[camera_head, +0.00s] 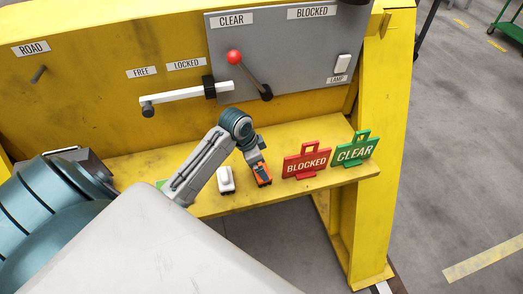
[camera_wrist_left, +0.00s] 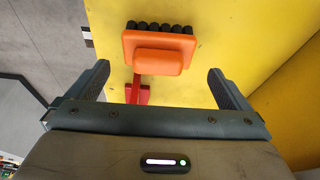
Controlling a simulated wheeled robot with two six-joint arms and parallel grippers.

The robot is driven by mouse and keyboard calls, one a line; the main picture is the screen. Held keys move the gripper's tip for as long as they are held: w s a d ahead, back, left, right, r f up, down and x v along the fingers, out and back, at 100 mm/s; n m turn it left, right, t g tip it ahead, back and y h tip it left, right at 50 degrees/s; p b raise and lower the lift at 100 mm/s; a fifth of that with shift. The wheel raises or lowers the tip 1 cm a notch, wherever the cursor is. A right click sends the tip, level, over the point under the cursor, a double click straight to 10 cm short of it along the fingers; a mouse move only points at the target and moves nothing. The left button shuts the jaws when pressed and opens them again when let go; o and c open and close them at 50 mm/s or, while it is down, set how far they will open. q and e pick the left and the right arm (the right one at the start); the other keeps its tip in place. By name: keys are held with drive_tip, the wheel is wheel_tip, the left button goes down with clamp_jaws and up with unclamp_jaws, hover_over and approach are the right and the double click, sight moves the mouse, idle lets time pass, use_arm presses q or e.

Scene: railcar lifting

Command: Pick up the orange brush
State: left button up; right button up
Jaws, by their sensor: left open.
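The orange brush (camera_head: 263,174) lies on the yellow shelf (camera_head: 297,135), partly covered by my left gripper (camera_head: 258,160) in the head view. In the left wrist view the brush (camera_wrist_left: 157,52) shows its orange body and a row of black bristles along the top edge. My left gripper (camera_wrist_left: 158,72) is open, with one finger on each side of the picture. The brush appears ahead of the gap between the fingers, with clear space on both sides and nothing held. My right gripper is not in view.
A white object (camera_head: 226,181) stands just left of the brush. A red BLOCKED sign (camera_head: 307,162) and a green CLEAR sign (camera_head: 355,150) stand to its right. A red-knobbed lever (camera_head: 235,58) and a white-handled lever (camera_head: 185,95) project above the shelf.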

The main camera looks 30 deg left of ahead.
sight(263, 165)
use_arm(q)
drive_tip(key=p+x, duration=0.2)
drive_tip(key=x, duration=0.2)
drive_tip(key=shift+d+f, duration=0.2)
drive_tip(key=shift+f, duration=0.4)
drive_tip(key=shift+d+f, duration=0.1)
drive_tip(key=shift+f, duration=0.05)
drive_tip(key=shift+w, duration=0.1)
drive_tip(key=c, duration=1)
drive_tip(key=shift+o, duration=0.2)
drive_tip(key=shift+r, duration=0.5)
wheel_tip(263, 165, up, 8)
drive_tip(key=shift+r+b, duration=0.2)
drive_tip(key=shift+b, duration=1)
drive_tip(key=shift+r, duration=0.35)
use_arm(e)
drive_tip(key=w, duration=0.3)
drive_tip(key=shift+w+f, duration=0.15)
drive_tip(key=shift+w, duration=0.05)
